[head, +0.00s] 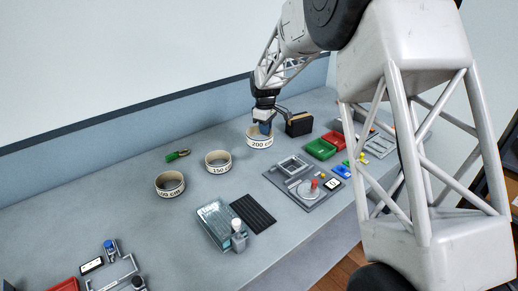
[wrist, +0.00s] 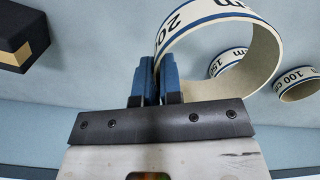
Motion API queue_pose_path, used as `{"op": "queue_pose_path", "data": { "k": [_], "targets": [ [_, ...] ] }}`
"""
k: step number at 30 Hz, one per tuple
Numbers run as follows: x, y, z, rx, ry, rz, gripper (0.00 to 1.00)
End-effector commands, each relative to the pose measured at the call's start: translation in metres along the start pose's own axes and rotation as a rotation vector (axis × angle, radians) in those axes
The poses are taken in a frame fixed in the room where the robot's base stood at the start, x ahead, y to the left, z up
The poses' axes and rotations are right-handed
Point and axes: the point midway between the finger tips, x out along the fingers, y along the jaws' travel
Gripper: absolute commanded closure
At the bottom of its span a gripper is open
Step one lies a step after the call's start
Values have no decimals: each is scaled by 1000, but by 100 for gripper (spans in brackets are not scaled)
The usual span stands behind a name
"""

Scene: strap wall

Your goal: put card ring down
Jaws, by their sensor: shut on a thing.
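The card ring marked "200 cm" (head: 259,142) is a cream band with dark blue edges, at the back of the grey table in the head view. My gripper (head: 266,128) points down at it, with its blue fingertips on the band's wall. In the wrist view the fingers (wrist: 158,80) are shut on one side of the ring (wrist: 265,50), and the rest of its loop extends to the right. The ring looks roughly upright on its edge, as a short open cylinder. I cannot tell whether its lower edge touches the table.
Two similar rings stand to the left, marked "150" (head: 218,162) and "100 cm" (head: 170,184). A black and tan box (head: 299,124) stands close on the right. A green-handled item (head: 177,155), red and green trays (head: 320,149) and a grey fixture (head: 303,188) are around. Bare table lies between the rings.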

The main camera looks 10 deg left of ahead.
Motion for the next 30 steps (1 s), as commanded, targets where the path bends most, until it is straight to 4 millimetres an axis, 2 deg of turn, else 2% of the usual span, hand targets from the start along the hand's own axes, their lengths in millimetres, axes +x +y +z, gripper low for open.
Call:
{"op": "queue_pose_path", "data": {
  "k": [6,15,21,30],
  "targets": [
    [-2,39,-21,50,-3,5,100],
    [-3,78,-41,108,-6,9,100],
    [-3,89,-46,124,-7,10,100],
    [-3,90,-46,126,-7,10,100]
  ]
}}
